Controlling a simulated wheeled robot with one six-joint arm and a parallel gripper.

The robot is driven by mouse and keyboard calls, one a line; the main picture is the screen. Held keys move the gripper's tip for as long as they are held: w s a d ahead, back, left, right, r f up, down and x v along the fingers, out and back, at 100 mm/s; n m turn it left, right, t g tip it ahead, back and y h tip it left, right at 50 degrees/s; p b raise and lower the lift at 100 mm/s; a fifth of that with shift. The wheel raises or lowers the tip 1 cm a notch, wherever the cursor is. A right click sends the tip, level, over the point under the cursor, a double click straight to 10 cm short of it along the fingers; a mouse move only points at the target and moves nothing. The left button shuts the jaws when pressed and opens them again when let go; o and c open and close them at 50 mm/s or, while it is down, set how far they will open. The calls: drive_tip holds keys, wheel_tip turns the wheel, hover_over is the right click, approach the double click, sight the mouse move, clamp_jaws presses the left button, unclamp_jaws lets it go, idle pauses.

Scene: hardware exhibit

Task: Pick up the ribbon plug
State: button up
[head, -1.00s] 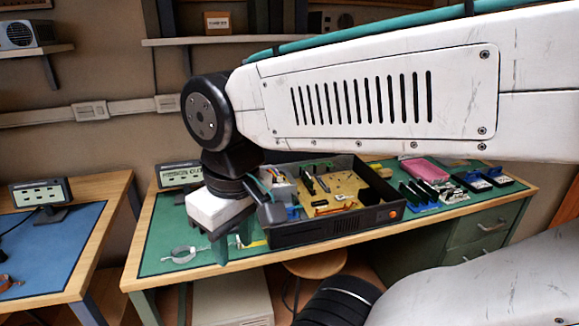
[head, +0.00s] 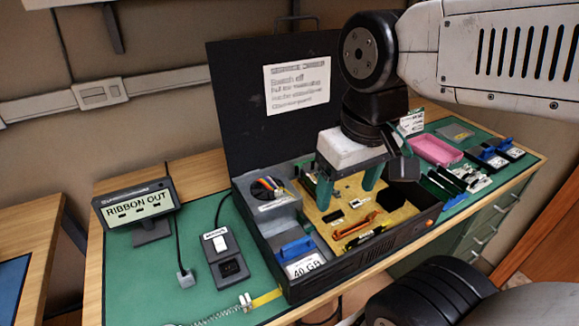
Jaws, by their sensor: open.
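My gripper (head: 347,197) points down with its two teal fingers apart and nothing visible between them. It is over the tan board (head: 400,212) inside the open black case (head: 345,272). An orange ribbon-like strip (head: 357,226) lies on the board in front of and below the fingers. A yellow and black strip (head: 366,238) lies just beside it. I cannot tell for sure which of these carries the ribbon plug. The display (head: 137,208) at left reads "RIBBON OUT". The gripper hides part of the board behind it.
The raised lid (head: 237,105) stands behind the case. A fan with coloured wires (head: 268,188) and a 40 GB drive (head: 303,262) fill the case's left side. A black dock (head: 228,262) stands left. A pink tray (head: 437,150) and several modules lie right.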

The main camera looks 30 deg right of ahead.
drive_tip(key=w+f, duration=0.2)
drive_tip(key=w, duration=0.8)
drive_tip(key=t, duration=0.2)
approach(263, 180)
drive_tip(key=x, duration=0.8)
drive_tip(key=shift+w+f, duration=0.25)
drive_tip(key=shift+f, duration=0.05)
drive_tip(key=c, duration=0.9)
